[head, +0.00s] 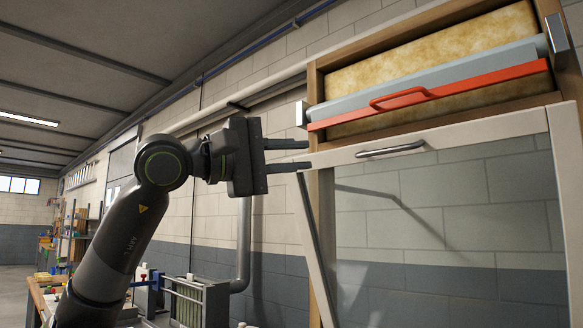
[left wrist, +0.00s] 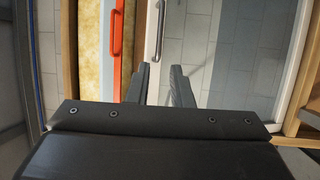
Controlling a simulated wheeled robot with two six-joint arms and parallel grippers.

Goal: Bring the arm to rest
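My left arm (head: 125,230) rises from the lower left of the head view, dark grey with a green ring at the elbow. My right gripper is not in view.
The frame holds yellowish foam (head: 430,58), a grey-blue bar (head: 440,80) and a red bar with a red handle (head: 400,98). Below is a pale-framed clear panel with a metal handle (head: 390,149). A grey metal rack (head: 200,302) stands low behind my arm.

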